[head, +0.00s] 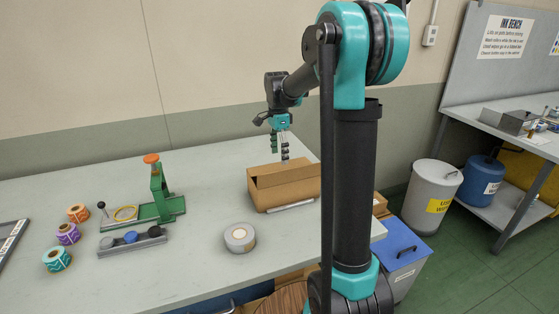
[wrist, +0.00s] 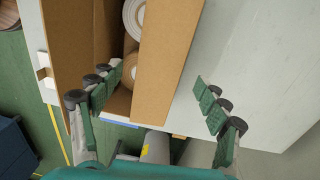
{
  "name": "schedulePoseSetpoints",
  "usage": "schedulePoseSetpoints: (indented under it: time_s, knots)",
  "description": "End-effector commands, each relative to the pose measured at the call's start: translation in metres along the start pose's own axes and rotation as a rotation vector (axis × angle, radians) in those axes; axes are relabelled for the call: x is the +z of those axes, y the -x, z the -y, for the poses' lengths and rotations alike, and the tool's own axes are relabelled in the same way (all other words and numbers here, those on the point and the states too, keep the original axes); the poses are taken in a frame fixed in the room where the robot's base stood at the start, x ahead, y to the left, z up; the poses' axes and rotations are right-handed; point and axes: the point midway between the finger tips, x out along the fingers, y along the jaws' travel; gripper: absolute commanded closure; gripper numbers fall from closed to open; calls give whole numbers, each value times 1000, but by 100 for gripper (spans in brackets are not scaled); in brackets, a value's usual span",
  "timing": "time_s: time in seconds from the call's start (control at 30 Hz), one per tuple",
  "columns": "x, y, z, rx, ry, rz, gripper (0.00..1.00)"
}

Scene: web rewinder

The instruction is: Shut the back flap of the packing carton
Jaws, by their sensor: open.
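The brown packing carton (head: 288,196) stands on the grey bench, near its right end. The wrist view looks down into its open top, where cream rolls (wrist: 131,70) lie. The back flap (wrist: 168,60) is the brown panel along the right side of the opening, not lying over it. My gripper (head: 279,152) is above the carton, open and empty. In the wrist view my gripper (wrist: 160,96) has its left finger over the opening and its right finger beyond the flap, over the bench. I cannot tell whether either finger touches the flap.
A pale bar (head: 291,206) lies before the carton. A grey tape roll (head: 240,237), a green stand (head: 160,195) and a grey holder (head: 132,242) are on the bench to the left. A grey bin (head: 432,190) stands on the floor to the right. The bench behind the carton looks clear.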

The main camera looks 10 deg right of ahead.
Motion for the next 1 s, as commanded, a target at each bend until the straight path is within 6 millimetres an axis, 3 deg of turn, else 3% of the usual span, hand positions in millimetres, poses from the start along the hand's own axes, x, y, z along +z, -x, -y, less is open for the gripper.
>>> schedulePoseSetpoints:
  time_s: [0.2,0.57,1.0]
  knots:
    - [0,-22,0,0,0,0,24]
    - [0,-26,0,0,0,0,24]
    - [0,-26,0,0,0,0,76]
